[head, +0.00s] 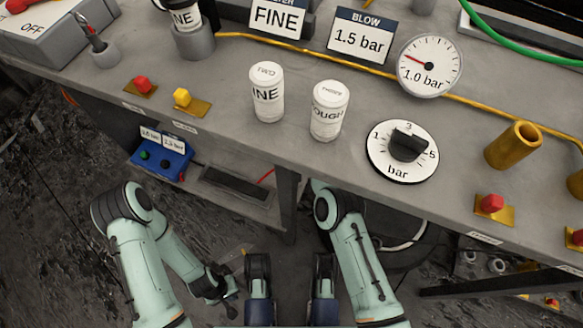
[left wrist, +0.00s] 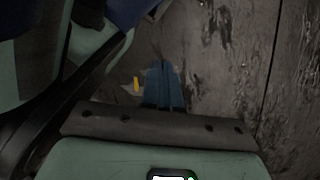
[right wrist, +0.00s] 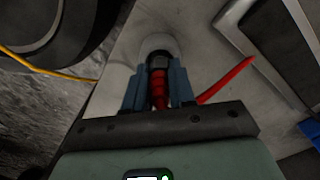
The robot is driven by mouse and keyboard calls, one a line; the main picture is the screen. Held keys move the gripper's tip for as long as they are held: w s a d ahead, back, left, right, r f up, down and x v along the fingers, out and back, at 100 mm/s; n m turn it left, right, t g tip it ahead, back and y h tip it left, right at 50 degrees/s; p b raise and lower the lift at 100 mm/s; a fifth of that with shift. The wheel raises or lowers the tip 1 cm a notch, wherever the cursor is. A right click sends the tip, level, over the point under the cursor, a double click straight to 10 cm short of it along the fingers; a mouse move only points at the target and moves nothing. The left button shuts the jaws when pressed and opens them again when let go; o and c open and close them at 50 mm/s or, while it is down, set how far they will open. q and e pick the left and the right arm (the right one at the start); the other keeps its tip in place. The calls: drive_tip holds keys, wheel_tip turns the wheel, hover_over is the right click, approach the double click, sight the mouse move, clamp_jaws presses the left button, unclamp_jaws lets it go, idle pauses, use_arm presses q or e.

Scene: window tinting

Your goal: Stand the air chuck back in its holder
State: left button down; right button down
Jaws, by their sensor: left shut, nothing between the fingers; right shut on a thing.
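The air chuck (right wrist: 159,93), red with a dark collar, is between the blue fingers of my right gripper (right wrist: 157,78) in the right wrist view. The gripper is shut on it. A pale round cup-like piece (right wrist: 157,43), likely the holder, shows just beyond the chuck's dark end; I cannot tell whether the chuck is inside it or only in front of it. In the head view the bench hides my right gripper and the chuck. My left gripper (head: 226,292) is shut and empty, low over the floor; its blue fingers also show in the left wrist view (left wrist: 164,86).
A red hose (right wrist: 227,80) and a dark frame (right wrist: 270,50) lie right of the chuck. A blue box (head: 160,154) and dark tray (head: 236,187) sit on the lower shelf. The bench top (head: 330,165) overhangs this area, with white canisters and a dial (head: 403,151) on it.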

drive_tip(key=c, duration=0.9)
unclamp_jaws()
drive_tip(key=shift+o, duration=0.2)
use_arm(q)
drive_tip(key=shift+t, duration=0.8)
drive_tip(key=w, duration=0.1)
drive_tip(key=w+r+p, duration=0.1)
drive_tip(key=w, duration=0.1)
drive_tip(key=w+r+p, duration=0.1)
drive_tip(key=shift+w+d+r, duration=0.15)
drive_tip(key=shift+w+d, duration=0.15)
use_arm(e)
wheel_tip(320, 180, up, 8)
drive_tip(key=shift+f, duration=0.25)
use_arm(q)
drive_tip(key=shift+s, duration=0.1)
